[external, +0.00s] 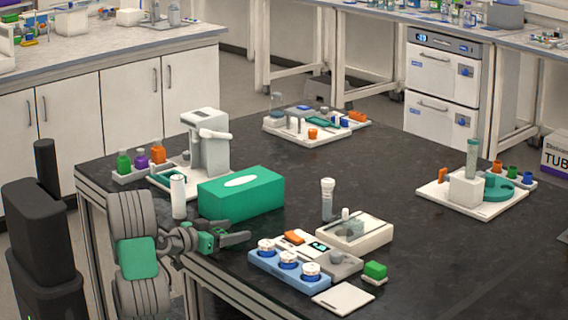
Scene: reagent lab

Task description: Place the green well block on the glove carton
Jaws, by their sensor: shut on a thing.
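The glove carton (240,197) is a green box with a white oval opening on top. It stands near the left front edge of the dark table. My gripper (243,238) is low at the front table edge, just in front of the carton and apart from it. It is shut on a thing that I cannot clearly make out. A green patch (206,242) shows at the base of its fingers; I cannot tell whether it is the held thing or part of the gripper. A bright green block (375,269) with a white base sits on the table at the right, away from my gripper.
A white bottle (178,197) stands left of the carton. A blue rack (289,271) with several round white-topped jars lies right of my gripper. A white device (354,232) and an upright tube (327,199) stand behind it. The table's middle is clear.

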